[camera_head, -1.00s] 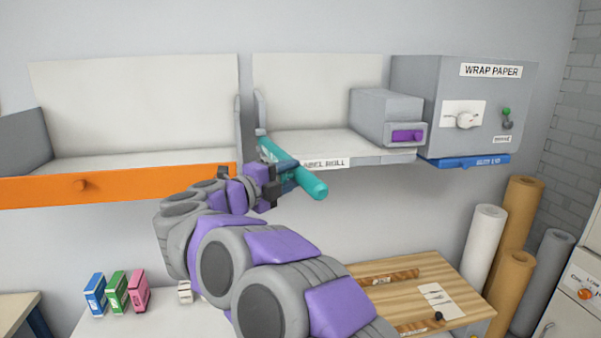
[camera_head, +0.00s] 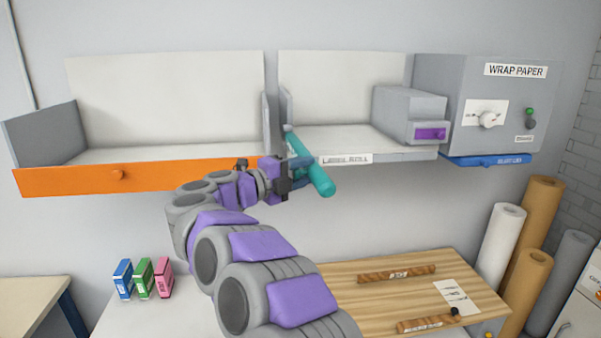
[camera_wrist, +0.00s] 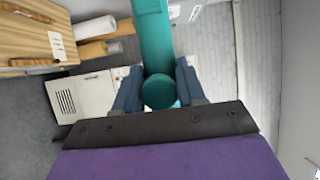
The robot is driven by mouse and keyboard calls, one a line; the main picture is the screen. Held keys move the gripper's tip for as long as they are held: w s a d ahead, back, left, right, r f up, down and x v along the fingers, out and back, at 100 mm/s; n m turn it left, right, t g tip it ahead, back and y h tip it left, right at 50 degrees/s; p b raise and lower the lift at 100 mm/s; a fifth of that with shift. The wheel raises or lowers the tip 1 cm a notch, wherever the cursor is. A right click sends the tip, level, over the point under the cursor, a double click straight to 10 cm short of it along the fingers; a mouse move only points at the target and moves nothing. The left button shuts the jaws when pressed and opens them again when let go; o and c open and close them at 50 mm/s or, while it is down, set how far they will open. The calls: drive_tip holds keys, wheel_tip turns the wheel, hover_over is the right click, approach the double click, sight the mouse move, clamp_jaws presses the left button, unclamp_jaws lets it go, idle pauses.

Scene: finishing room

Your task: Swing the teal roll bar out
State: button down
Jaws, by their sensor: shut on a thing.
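The teal roll bar (camera_head: 312,168) sticks out and down from the left end of the label roll shelf (camera_head: 345,159) in the head view. Its far end meets the shelf's left side. My gripper (camera_head: 300,178) is shut on the bar at about its middle, coming from the left. In the wrist view the bar (camera_wrist: 154,40) runs up between the two blue fingers, and its round end faces the camera. My gripper (camera_wrist: 158,90) has one finger on each side of it.
An orange-fronted shelf (camera_head: 60,180) is left of the bar. A grey box with a purple drawer (camera_head: 430,133) and the wrap paper cabinet (camera_head: 465,80) stand to the right. Below are a wooden board (camera_head: 345,290), several paper rolls (camera_head: 500,243) and small coloured boxes (camera_head: 143,278).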

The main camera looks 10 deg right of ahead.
drive_tip(key=c, duration=1)
unclamp_jaws()
drive_tip(key=shift+w+f, duration=0.1)
drive_tip(key=shift+w, duration=0.05)
drive_tip(key=shift+o, duration=1.1)
drive_tip(key=shift+w+d+f, duration=0.1)
drive_tip(key=shift+w+d, duration=0.05)
drive_tip(key=shift+w, duration=0.15)
drive_tip(key=shift+s, duration=0.3)
drive_tip(key=b+v, duration=0.3)
drive_tip(key=v, duration=1.4)
drive_tip(key=shift+w+a, duration=0.2)
drive_tip(key=shift+a, duration=0.1)
